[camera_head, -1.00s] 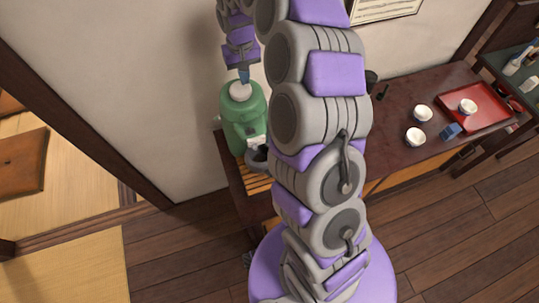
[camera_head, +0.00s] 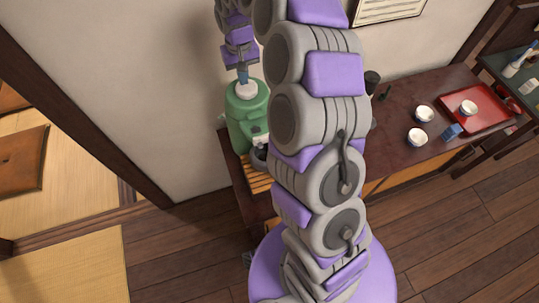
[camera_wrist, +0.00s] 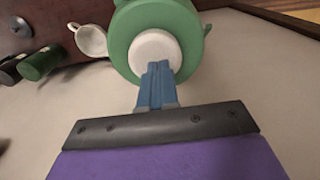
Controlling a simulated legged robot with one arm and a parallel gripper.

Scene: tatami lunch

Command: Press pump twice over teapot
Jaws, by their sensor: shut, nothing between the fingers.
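The green pump pot (camera_head: 248,112) stands at the left end of the dark counter, with a white round push button (camera_head: 246,91) on top. Both pot (camera_wrist: 121,42) and button (camera_wrist: 150,47) show in the wrist view. My gripper (camera_head: 243,80) is shut and empty, its blue fingertips pointing down at the button. In the wrist view the tips (camera_wrist: 158,66) overlap the button; they look in contact, but I cannot tell whether it is pressed. The dark teapot (camera_head: 260,156) sits beside the pot's front right, partly hidden by my arm.
A slatted wooden surface (camera_head: 258,181) lies in front of the pot. A wall stands close behind.

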